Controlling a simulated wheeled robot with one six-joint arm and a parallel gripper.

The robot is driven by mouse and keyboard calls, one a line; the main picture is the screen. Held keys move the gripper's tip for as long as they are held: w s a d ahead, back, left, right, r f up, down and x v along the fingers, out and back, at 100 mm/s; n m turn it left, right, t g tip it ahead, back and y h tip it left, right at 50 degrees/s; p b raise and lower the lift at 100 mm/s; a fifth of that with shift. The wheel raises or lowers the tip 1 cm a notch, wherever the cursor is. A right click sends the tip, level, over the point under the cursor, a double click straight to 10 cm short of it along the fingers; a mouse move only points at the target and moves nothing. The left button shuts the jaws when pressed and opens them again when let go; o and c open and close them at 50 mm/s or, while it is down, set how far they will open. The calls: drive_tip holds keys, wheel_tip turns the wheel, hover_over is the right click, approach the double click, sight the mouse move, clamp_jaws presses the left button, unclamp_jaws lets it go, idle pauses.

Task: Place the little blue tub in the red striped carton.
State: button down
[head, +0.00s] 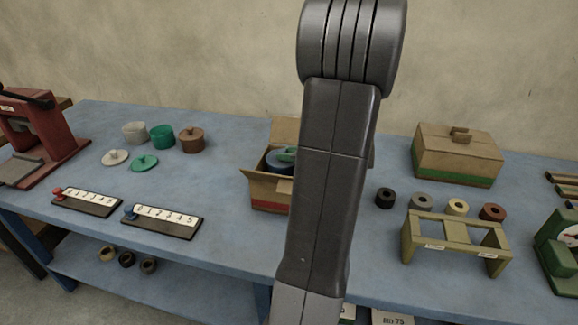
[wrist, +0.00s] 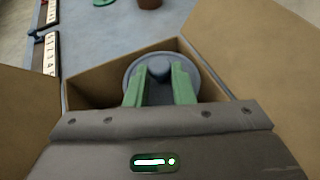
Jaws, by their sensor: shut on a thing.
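The red striped carton (head: 268,196) stands open on the blue table, its flaps up, partly hidden behind my arm. The little blue tub (head: 278,165) shows inside the carton's opening. In the wrist view the tub's round grey-blue lid (wrist: 137,82) lies between the carton's cardboard walls (wrist: 92,92). My gripper (wrist: 162,72) has its green fingers shut on the knob of that lid. The green fingers also show at the carton's mouth in the head view (head: 288,153). Whether the tub touches the carton's floor cannot be told.
A closed carton with a green stripe (head: 458,158) stands at the right. Grey (head: 135,132), green (head: 162,137) and brown (head: 192,140) tubs stand at the back left. Two numbered strips (head: 162,220) lie at the front left. Small rolls (head: 421,202) and an olive stand (head: 455,240) are right of my arm.

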sight(290, 164)
drive_tip(key=shift+f, duration=1.75)
drive_tip(key=shift+f, duration=0.15)
drive_tip(key=c, duration=1.3)
unclamp_jaws()
drive_tip(key=shift+b, duration=0.3)
drive_tip(key=shift+o, duration=0.2)
drive_tip(key=shift+d+r, duration=0.15)
drive_tip(key=shift+r, duration=0.1)
drive_tip(key=v, duration=1.1)
drive_tip(key=shift+s+d+p, duration=0.25)
drive_tip(key=shift+d+p, duration=0.05)
drive_tip(key=shift+p, duration=0.1)
drive_tip(key=shift+a, duration=0.1)
